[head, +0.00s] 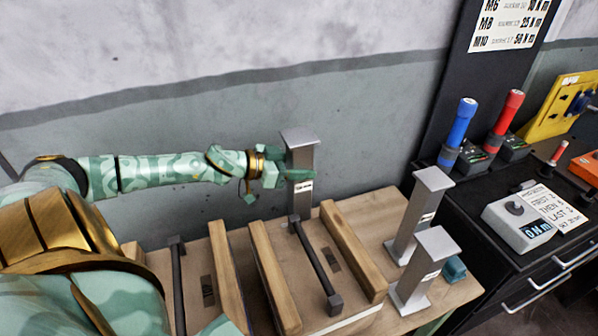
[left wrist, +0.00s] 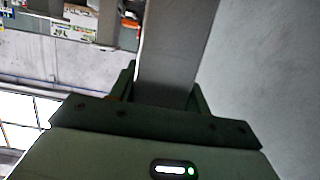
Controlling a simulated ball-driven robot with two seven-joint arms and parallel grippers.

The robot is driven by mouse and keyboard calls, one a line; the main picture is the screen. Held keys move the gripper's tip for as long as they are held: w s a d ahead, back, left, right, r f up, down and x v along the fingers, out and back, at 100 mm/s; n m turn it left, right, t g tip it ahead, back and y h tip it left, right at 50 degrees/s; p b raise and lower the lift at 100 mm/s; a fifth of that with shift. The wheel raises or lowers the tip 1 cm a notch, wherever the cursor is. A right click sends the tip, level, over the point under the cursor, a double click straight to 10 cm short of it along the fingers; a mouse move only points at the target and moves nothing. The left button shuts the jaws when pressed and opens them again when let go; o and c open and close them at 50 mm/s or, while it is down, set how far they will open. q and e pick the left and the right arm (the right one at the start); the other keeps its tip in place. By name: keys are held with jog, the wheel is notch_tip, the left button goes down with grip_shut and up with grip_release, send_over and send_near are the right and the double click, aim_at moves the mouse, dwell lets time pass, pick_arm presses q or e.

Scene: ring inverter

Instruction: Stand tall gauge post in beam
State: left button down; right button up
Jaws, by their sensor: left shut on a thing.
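My left gripper (head: 288,174) is shut on a grey metal gauge post (head: 300,155) with a square cap and a small label, at the back edge of the wooden table. The post is upright; its lower end is near the tabletop, and I cannot tell whether it touches. In the left wrist view the grey post (left wrist: 172,50) runs up between the green fingers. Two similar grey posts, one farther back (head: 421,215) and one nearer (head: 422,268), stand at the table's right side. I cannot make out which part is the beam. My right gripper is not in view.
Wooden bars (head: 352,250) and dark rods (head: 317,262) lie across the table (head: 385,205) in front of the held post. A small teal block (head: 455,269) is by the right edge. A dark cabinet with blue (head: 459,125) and red (head: 508,112) tools stands to the right.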

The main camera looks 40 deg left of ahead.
pick_arm(q)
notch_tip(320, 180, up, 25)
jog(key=p, duration=0.8)
jog(key=shift+p, duration=0.4)
jog(key=shift+f, duration=0.2)
